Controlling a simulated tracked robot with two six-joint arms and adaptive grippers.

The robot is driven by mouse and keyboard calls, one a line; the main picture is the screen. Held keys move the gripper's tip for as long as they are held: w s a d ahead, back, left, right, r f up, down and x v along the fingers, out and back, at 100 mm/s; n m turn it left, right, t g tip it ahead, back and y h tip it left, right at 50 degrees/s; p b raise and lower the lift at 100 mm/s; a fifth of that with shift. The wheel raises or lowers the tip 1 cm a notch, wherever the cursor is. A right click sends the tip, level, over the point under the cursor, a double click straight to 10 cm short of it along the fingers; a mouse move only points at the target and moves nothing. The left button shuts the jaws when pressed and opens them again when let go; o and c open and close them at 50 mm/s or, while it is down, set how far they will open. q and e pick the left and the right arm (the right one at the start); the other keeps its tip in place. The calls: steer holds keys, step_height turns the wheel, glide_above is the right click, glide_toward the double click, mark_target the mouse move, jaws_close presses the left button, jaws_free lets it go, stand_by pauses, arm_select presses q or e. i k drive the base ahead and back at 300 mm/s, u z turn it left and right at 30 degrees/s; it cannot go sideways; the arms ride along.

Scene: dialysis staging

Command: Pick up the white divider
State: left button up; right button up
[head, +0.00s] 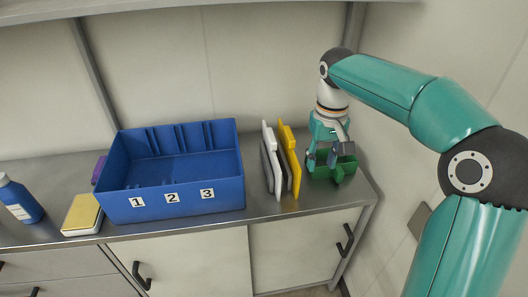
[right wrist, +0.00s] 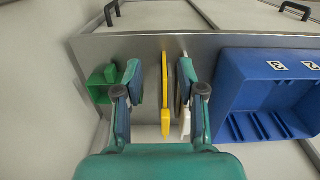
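The white divider (head: 268,150) stands upright on the counter, just right of the blue bin, with a grey divider (head: 272,178) and a yellow divider (head: 288,155) close to its right. In the right wrist view, the white divider (right wrist: 187,122) shows partly, beside the right-hand finger, which hides some of it. The yellow divider (right wrist: 166,100) appears between the fingers in that view. My right gripper (head: 328,157) is open and empty, right of the dividers in the head view. The wrist view shows its fingers (right wrist: 163,88) spread apart. My left gripper is not in view.
The blue bin (head: 172,203), labelled 1, 2 and 3, has slots along its back wall. A green block-like holder (head: 343,171) sits by my right gripper. A blue bottle (head: 20,200) and a yellow-topped white box (head: 82,214) stand at left. The wall is close behind.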

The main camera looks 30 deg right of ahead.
mark_target(268, 138)
steer(key=i, duration=0.85)
steer(key=z, duration=0.05)
